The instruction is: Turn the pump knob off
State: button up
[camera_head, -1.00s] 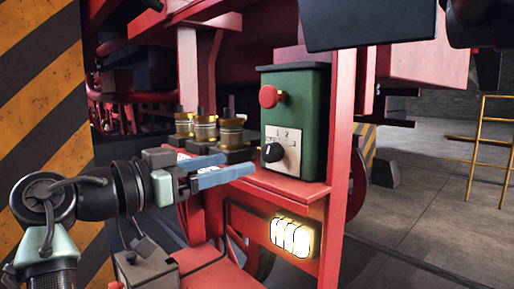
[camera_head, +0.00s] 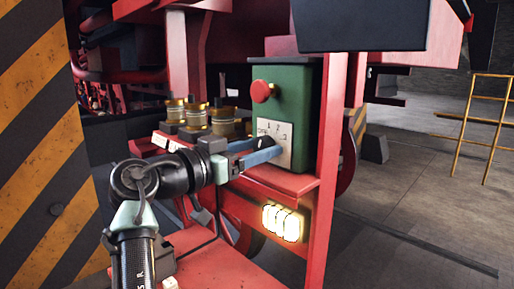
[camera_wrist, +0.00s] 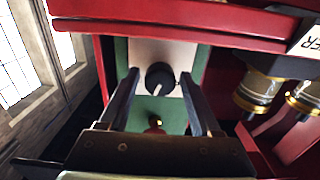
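The green pump box (camera_head: 306,110) carries a pale dial plate (camera_head: 287,135) marked OFF and with numbers. The black knob on that plate is mostly hidden by my fingers in the head view. My gripper (camera_head: 274,150) is at the front of the plate. In the wrist view my gripper (camera_wrist: 160,76) is open, with one finger on each side of the knob and gaps on both sides. I cannot tell whether the fingertips reach past its face.
A red push button (camera_head: 263,91) sits above the dial. Several brass-topped fittings (camera_head: 196,115) stand left of the box, close to my arm. A lit lamp (camera_head: 282,222) is below the red shelf. Open floor (camera_head: 410,190) lies to the right.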

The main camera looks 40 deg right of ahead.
grip_shut()
jog(key=n, duration=0.4)
jog(key=shift+r+n, duration=0.1)
jog(key=shift+n, duration=0.2)
jog(key=n+p, duration=0.1)
jog(key=n, duration=0.2)
jog(key=shift+n, duration=0.4)
jog(key=n+p, duration=0.2)
jog(key=n, duration=0.2)
jog(key=shift+s+r, duration=0.1)
jog(key=shift+r, duration=0.05)
jog(key=shift+n+p, duration=1.05)
jog(key=shift+n, duration=0.95)
